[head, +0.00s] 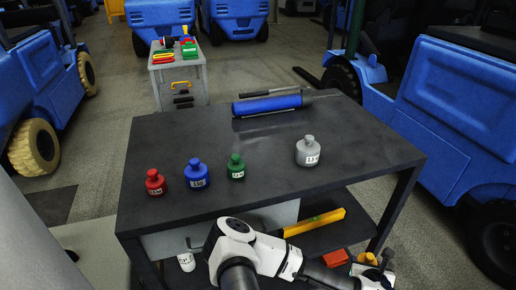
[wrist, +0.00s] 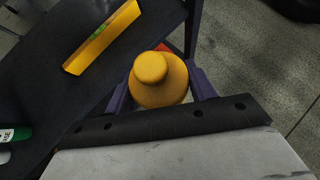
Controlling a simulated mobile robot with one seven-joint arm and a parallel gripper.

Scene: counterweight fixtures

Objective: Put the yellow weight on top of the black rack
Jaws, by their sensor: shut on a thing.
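The yellow weight (wrist: 160,82) is a round body with a knob on top. In the wrist view it sits between the two fingers of my gripper (wrist: 163,92), which is shut on it. In the head view my gripper (head: 374,266) is low at the bottom right, and a small part of the yellow weight (head: 371,258) shows there. The black rack (head: 265,190) is the dark bench-like stand with a flat top and a lower shelf. My gripper is at its front right, lower than the top.
On the rack top stand a red weight (head: 155,183), a blue weight (head: 196,174), a green weight (head: 236,167) and a grey weight (head: 308,151). A blue cylinder (head: 268,105) lies at the back. A yellow level (head: 316,222) and a red object (head: 335,258) are below the top. The front middle is clear.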

